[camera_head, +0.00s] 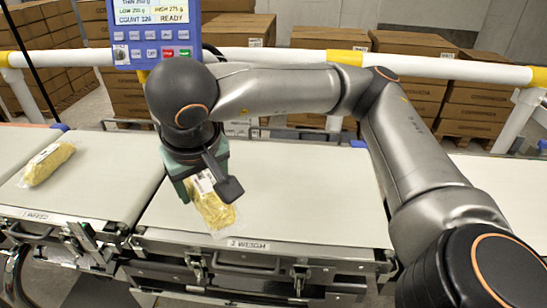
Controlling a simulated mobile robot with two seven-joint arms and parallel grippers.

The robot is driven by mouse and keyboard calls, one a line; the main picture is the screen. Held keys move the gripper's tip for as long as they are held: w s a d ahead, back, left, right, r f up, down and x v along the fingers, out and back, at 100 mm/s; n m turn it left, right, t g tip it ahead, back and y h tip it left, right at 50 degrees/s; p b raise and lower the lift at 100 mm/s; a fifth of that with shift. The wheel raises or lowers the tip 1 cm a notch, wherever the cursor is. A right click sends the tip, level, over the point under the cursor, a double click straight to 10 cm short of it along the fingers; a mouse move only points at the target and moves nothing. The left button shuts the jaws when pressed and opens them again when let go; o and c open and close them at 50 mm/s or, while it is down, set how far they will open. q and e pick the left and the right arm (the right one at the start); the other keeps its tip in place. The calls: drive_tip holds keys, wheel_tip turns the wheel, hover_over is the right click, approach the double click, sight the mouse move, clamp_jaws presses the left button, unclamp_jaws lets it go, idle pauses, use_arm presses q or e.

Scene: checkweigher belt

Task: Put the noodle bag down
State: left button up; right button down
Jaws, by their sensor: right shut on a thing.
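A yellow noodle bag (213,209) in clear wrapping with a white label is held in my right gripper (207,187). The gripper is shut on the upper part of the bag and partly hides it. The bag hangs tilted over the front part of the middle weigh belt (300,200), near its label strip. Whether its lower end touches the belt I cannot tell. A second noodle bag (47,164) lies on the left infeed belt (95,190). My left gripper is not in view.
A blue control panel (155,35) with a display reading READY stands behind the belts. A white and yellow rail (280,57) runs across the back, with stacked cardboard boxes (410,45) beyond. The right part of the weigh belt is clear.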

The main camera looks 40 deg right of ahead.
drive_tip(key=shift+d+r+n, duration=0.25)
drive_tip(key=shift+d+n, duration=0.15)
drive_tip(key=shift+d, duration=0.5)
drive_tip(key=shift+w+d+r, duration=0.15)
drive_tip(key=shift+d, duration=0.3)
drive_tip(key=d+f, duration=0.2)
drive_tip(key=d, duration=0.2)
drive_tip(key=w+d+f+b, duration=0.1)
drive_tip(key=d+f, duration=0.2)
drive_tip(key=d, duration=0.1)
drive_tip(key=w+d+f+b, duration=0.1)
drive_tip(key=d+f, duration=0.2)
drive_tip(key=d, duration=0.1)
drive_tip(key=shift+d, duration=0.4)
drive_tip(key=shift+w+d+f+b, duration=0.1)
drive_tip(key=shift+d+f+b, duration=0.25)
drive_tip(key=shift+f, duration=0.2)
drive_tip(key=shift+d+f, duration=0.15)
drive_tip(key=shift+f, duration=0.8)
drive_tip(key=shift+d+f, duration=0.15)
drive_tip(key=shift+f, duration=0.75)
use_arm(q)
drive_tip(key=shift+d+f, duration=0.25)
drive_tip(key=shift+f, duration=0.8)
